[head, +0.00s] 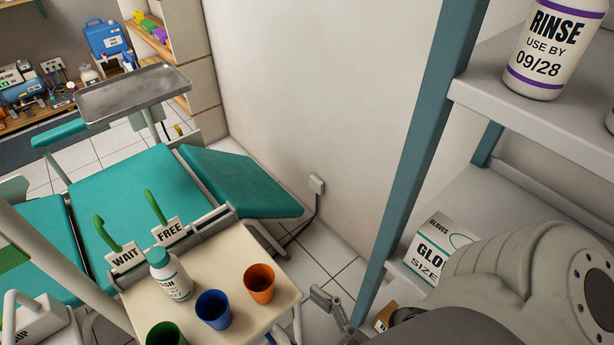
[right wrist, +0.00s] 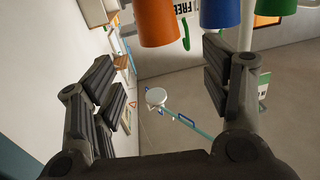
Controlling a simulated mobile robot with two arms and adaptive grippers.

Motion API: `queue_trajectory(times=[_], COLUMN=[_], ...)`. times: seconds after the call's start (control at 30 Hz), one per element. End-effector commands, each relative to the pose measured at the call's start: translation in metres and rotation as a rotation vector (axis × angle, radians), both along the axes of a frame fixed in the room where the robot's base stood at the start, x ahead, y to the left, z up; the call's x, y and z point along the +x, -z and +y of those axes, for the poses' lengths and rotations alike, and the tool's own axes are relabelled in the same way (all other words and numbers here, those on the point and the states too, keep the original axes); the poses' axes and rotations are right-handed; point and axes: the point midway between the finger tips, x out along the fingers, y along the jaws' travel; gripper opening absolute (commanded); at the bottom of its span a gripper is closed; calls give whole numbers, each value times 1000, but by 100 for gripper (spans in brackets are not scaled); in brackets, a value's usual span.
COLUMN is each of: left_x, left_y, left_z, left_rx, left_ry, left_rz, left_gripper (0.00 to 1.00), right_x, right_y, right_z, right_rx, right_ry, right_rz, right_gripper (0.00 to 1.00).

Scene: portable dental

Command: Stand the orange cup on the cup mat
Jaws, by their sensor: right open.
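The orange cup (head: 259,284) stands upright near the right edge of a cream tray top (head: 240,257). It also shows at the top of the right wrist view (right wrist: 157,22), which looks upside down. I cannot make out a cup mat in either view. My left gripper is not in view.
A blue cup (head: 213,309) and a green cup (head: 166,335) stand left of the orange one. A white bottle (head: 170,276) stands behind them, near the WAIT (head: 126,258) and FREE (head: 172,231) signs. A shelf unit (head: 420,150) rises at the right.

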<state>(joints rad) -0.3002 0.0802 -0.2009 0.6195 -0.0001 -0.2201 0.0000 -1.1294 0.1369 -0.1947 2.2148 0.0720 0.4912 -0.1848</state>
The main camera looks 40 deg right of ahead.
Motion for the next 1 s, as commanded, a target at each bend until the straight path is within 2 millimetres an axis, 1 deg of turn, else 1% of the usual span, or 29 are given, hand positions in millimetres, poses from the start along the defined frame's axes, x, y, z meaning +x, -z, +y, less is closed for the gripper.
queue_trajectory(times=[0.1, 0.37, 0.47, 0.57, 0.6, 0.67, 0.7, 0.77, 0.8, 0.87, 0.9, 0.97, 1.0], left_x=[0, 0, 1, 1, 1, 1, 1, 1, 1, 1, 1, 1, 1], left_y=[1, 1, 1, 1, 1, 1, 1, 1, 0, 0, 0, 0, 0], left_z=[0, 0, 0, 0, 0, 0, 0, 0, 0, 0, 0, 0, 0], left_rx=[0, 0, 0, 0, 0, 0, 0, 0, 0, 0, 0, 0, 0], left_ry=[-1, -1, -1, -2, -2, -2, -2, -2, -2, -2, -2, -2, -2], left_rz=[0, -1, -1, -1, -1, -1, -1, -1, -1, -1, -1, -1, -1], left_gripper=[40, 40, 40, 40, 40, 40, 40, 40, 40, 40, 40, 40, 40], right_x=[-7, -9, -9, -10, -12, -14, -17, -21, -25, -32, -36, -45, -51], right_y=[0, 1, 16, 57, 80, 119, 146, 186, 211, 249, 272, 306, 328], right_z=[-1, -1, 0, 3, 4, 5, 5, 5, 4, 1, -1, -4, -7], right_rx=[0, 0, -7, -24, -34, -49, -60, -78, -89, -105, -116, -134, -144], right_ry=[0, -1, -7, -22, -29, -40, -48, -58, -63, -69, -72, -76, -78], right_rz=[1, 2, 29, 104, 148, 223, 277, 358, 412, 493, 547, 628, 682], right_gripper=[71, 71, 71, 71, 71, 71, 71, 71, 71, 71, 71, 71, 71])
